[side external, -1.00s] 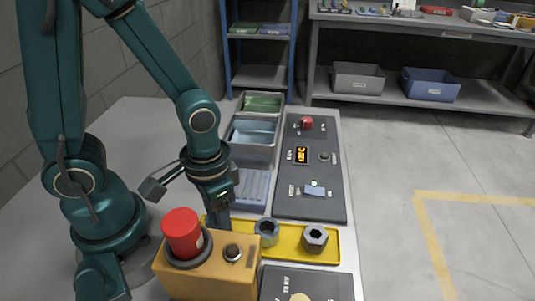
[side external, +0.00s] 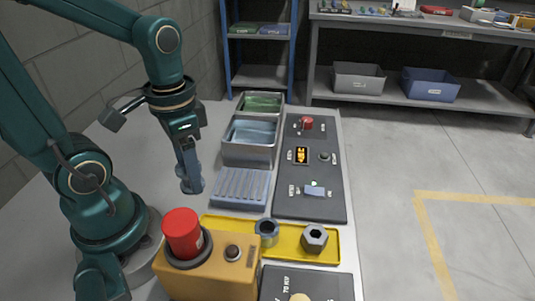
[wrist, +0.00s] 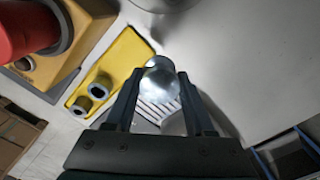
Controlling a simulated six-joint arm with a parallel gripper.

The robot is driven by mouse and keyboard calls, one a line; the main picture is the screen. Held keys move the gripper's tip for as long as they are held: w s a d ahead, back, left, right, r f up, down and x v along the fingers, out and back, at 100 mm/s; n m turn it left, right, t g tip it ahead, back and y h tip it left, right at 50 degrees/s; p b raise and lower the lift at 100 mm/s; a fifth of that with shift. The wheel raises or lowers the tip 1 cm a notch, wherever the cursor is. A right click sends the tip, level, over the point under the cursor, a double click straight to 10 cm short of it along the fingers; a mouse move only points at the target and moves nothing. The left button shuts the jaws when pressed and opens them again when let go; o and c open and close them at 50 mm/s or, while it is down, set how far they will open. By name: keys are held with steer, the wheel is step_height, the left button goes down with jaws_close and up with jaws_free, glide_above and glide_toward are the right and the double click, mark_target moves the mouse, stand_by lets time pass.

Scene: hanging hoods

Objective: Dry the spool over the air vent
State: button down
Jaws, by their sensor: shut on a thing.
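My gripper (side external: 188,166) is shut on the spool (side external: 191,184), a grey-blue metallic round piece, and holds it raised in the air. In the wrist view the spool (wrist: 160,86) shows shiny and round between the fingertips (wrist: 158,92). The slatted grey-blue panel (side external: 241,187), which looks like the air vent, lies in front of the two tanks. In the side view the spool is left of the slats; in the wrist view it covers part of them (wrist: 156,112). The height between them is hard to tell.
A yellow tray (side external: 222,221) holds a round grey part (side external: 267,233) and a hex nut (side external: 315,239). Open tanks with blue liquid (side external: 252,133) and green liquid (side external: 262,103) stand behind the slats. A dark control panel (side external: 330,205) is at right. An orange box (side external: 215,272) with a red beacon (side external: 182,234) is in front.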

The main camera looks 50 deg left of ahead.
steer(key=a+r, duration=0.3)
steer(key=a, duration=0.2)
steer(key=w+r+m, duration=0.1)
steer(key=w+m, duration=0.1)
steer(key=w, duration=0.4)
steer(key=shift+w+d+f+m, duration=0.45)
steer(key=shift+w+d+f, duration=0.15)
steer(key=shift+d+f, duration=0.4)
steer(key=shift+w+d+f+m, duration=0.4)
steer(key=shift+w+d+f, duration=0.25)
steer(key=shift+f, duration=0.6)
steer(key=shift+w+d+f+m, duration=0.45)
steer(key=shift+w+d+f, duration=0.15)
steer(key=shift+d+f, duration=0.4)
steer(key=shift+a+f, duration=0.1)
steer(key=shift+a, duration=0.05)
steer(key=shift+s+d, duration=0.25)
steer(key=shift+d, duration=0.05)
steer(key=shift+w+a, duration=0.15)
steer(key=shift+a, duration=0.05)
steer(key=shift+d, duration=0.2)
steer(key=shift+w+a, duration=0.1)
steer(key=shift+a, duration=0.15)
stand_by(2.5)
